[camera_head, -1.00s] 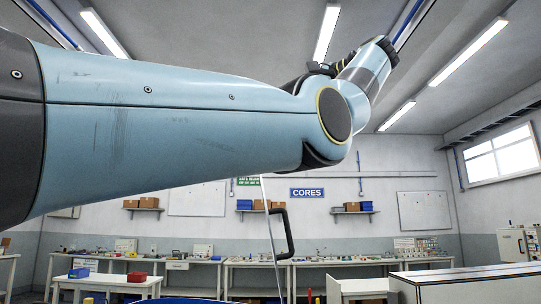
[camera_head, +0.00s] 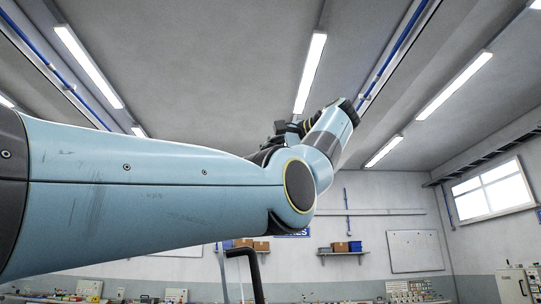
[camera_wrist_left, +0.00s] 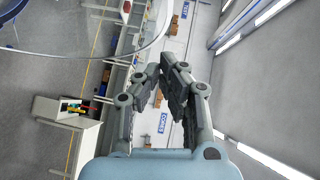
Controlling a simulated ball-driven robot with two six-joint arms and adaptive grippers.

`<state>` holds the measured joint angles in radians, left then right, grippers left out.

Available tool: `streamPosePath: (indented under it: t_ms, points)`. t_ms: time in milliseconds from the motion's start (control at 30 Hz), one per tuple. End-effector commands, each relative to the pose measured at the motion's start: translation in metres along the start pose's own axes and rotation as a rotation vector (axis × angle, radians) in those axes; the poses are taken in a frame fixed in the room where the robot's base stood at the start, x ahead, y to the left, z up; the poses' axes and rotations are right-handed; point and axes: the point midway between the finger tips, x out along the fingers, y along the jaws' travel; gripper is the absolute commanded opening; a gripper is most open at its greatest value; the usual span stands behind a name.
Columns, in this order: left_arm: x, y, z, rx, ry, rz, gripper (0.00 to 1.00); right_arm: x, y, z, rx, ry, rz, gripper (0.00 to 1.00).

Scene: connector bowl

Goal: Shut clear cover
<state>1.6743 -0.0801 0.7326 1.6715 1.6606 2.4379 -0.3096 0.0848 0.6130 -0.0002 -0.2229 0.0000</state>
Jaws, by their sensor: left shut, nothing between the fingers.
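The clear cover stands raised, seen nearly edge-on, at the bottom of the head view. Its black handle (camera_head: 250,268) shows below my left arm, cut off by the lower frame edge. In the left wrist view a curved transparent rim (camera_wrist_left: 128,52) at the upper left looks like part of the cover. My left gripper (camera_wrist_left: 163,72) is shut and empty in the wrist view, to the right of and apart from that rim in the picture. Its fingers are not clearly visible in the head view. My right gripper is out of view.
Workbenches with small parts line the back wall (camera_head: 210,268). A wall shelf (camera_head: 342,252) holds boxes. In the wrist view a white table (camera_wrist_left: 68,112) with coloured items stands on the grey floor. Open space surrounds my raised left arm.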

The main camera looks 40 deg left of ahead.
Motion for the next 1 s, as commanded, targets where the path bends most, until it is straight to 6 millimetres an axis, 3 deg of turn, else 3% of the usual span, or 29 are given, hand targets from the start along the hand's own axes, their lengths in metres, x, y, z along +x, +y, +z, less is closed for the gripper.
streamPosePath:
  t_ms: [100,300,600,1000]
  points:
    - [0.028,-0.001,0.001,0.000,-0.004,0.000,0.00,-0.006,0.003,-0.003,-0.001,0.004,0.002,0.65]
    - [0.066,0.000,0.005,-0.003,-0.002,0.001,0.00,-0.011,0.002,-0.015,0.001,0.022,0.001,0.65]
    - [0.086,0.000,0.027,0.000,-0.001,0.000,0.00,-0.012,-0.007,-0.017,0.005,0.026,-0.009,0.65]
    - [0.087,0.000,0.029,0.000,0.000,0.000,0.00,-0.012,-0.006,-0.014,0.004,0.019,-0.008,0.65]
